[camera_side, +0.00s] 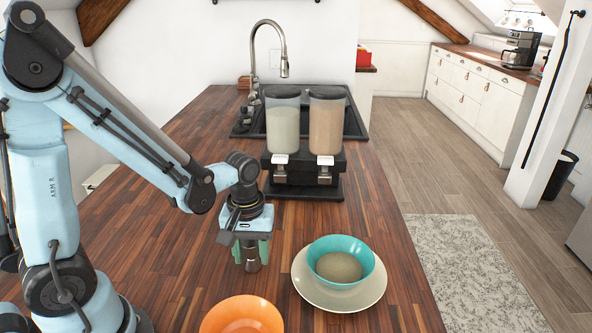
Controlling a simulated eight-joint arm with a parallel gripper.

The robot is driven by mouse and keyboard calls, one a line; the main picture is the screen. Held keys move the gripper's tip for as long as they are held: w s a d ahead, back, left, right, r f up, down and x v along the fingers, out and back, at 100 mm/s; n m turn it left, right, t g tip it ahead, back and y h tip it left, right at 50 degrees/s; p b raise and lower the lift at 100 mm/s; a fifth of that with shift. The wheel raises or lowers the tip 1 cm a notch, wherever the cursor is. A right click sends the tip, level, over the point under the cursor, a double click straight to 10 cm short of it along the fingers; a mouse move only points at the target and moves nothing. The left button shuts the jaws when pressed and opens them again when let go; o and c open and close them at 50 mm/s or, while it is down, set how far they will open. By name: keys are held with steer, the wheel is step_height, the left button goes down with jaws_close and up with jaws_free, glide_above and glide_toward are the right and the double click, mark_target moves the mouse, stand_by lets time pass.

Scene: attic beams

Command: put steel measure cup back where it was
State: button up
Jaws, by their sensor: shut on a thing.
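The steel measure cup (253,265) is a small dark metal cup in the side view. My gripper (249,249) points straight down with its green fingers shut on the cup, which shows below and between them. The cup is left of the teal bowl and in front of the dispenser. I cannot tell whether its bottom touches the wooden counter.
A teal bowl (319,252) with tan contents sits on a cream plate (306,283) to the right. An orange bowl (270,314) is at the front. A dark double dispenser (333,160) stands behind, before the sink (358,126). Wooden counter (172,252) is bare to the left.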

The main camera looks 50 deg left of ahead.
mark_target(251, 254)
steer(key=shift+f, duration=0.1)
steer(key=o, duration=1.1)
steer(key=r+m+t, duration=0.2)
steer(key=r+m, duration=0.1)
steer(key=r, duration=0.1)
steer(key=d+r+m+t, duration=0.1)
steer(key=r+m+t, duration=0.1)
steer(key=r+m, duration=0.1)
steer(key=r+m+t, duration=0.3)
steer(key=r, duration=0.2)
steer(key=shift+s+d+r, duration=0.25)
steer(key=shift+s+d, duration=0.05)
stand_by(0.5)
